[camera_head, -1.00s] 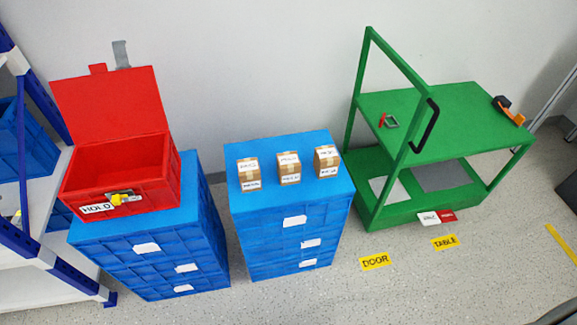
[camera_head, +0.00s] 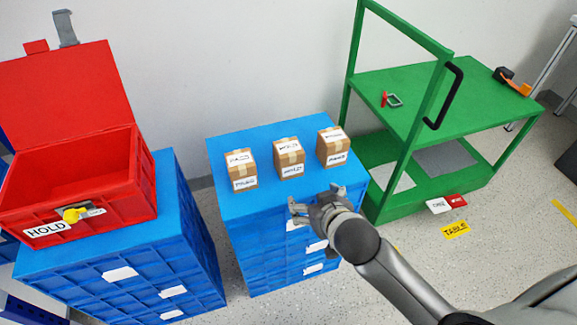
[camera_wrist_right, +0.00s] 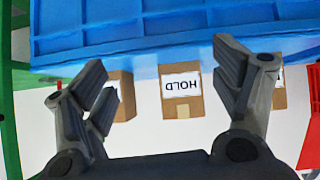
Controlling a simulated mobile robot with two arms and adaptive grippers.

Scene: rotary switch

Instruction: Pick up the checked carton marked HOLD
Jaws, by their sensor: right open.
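Three small brown cartons with white labels stand in a row on a blue crate stack (camera_head: 225,203). In the right wrist view, upside down, the middle carton (camera_wrist_right: 182,92) carries a label reading HOLD; it is the middle one in the head view too (camera_head: 289,158). I cannot make out the labels on the left carton (camera_head: 240,169) and right carton (camera_head: 333,147). My right gripper (camera_head: 316,198) is open and empty at the stack's front edge, apart from the cartons. In the wrist view its fingers frame the middle carton. My left gripper is not in view.
An open red box (camera_head: 75,195) with a HOLD plate and yellow padlock stands on another blue stack (camera_head: 120,275) at left. A green trolley (camera_head: 430,95) with a tall handle stands close on the right. A white wall is behind.

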